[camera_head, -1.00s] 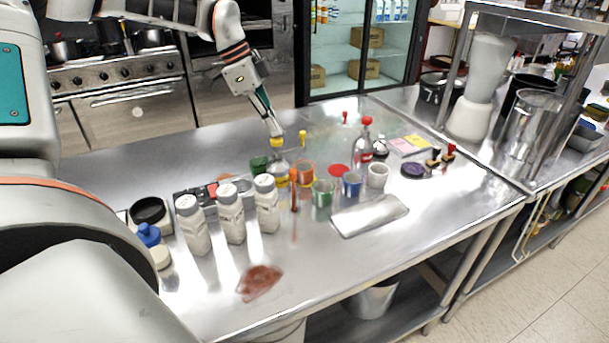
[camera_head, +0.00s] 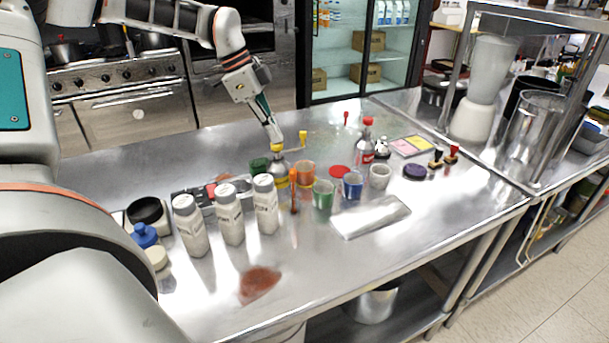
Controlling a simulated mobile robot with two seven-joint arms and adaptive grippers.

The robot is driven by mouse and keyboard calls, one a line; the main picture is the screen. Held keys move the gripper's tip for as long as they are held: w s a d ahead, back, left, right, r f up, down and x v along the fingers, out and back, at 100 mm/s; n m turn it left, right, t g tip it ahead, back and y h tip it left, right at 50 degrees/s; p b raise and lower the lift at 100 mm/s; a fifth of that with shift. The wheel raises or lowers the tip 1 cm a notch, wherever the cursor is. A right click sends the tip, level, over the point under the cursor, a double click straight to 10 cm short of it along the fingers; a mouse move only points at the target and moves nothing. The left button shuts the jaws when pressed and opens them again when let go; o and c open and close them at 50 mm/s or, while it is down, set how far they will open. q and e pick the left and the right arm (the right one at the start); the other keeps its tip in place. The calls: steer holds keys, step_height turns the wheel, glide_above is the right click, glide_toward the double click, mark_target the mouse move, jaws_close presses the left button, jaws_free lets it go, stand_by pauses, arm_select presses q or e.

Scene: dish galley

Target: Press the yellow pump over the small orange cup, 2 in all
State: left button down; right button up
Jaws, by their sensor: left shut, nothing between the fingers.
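A pump bottle with a yellow pump head (camera_head: 277,149) stands upright near the middle of the steel table. My left gripper (camera_head: 275,138) is shut and empty, pointing down, with its fingertips at the top of the yellow pump head, seemingly touching it. The small orange cup (camera_head: 306,172) stands just right of the pump bottle. The spout, and whether anything comes out of it, is too small to tell. My right gripper is not in view.
A green cup (camera_head: 323,195), a blue cup (camera_head: 352,185) and a white cup (camera_head: 379,176) stand to the right. White bottles (camera_head: 229,215) stand at front left. A red-capped bottle (camera_head: 366,145) is behind. A metal tray (camera_head: 370,217) and a reddish patch (camera_head: 259,284) lie in front.

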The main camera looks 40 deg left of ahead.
arm_select(q)
steer(key=shift+s+f, duration=0.1)
steer(key=shift+r+p, duration=0.35)
steer(key=shift+r, duration=1.1)
steer(key=shift+f+b, duration=1)
steer(key=shift+f, duration=0.55)
steer(key=shift+r, duration=0.15)
steer(key=shift+r+p, duration=0.35)
steer(key=shift+r, duration=1.05)
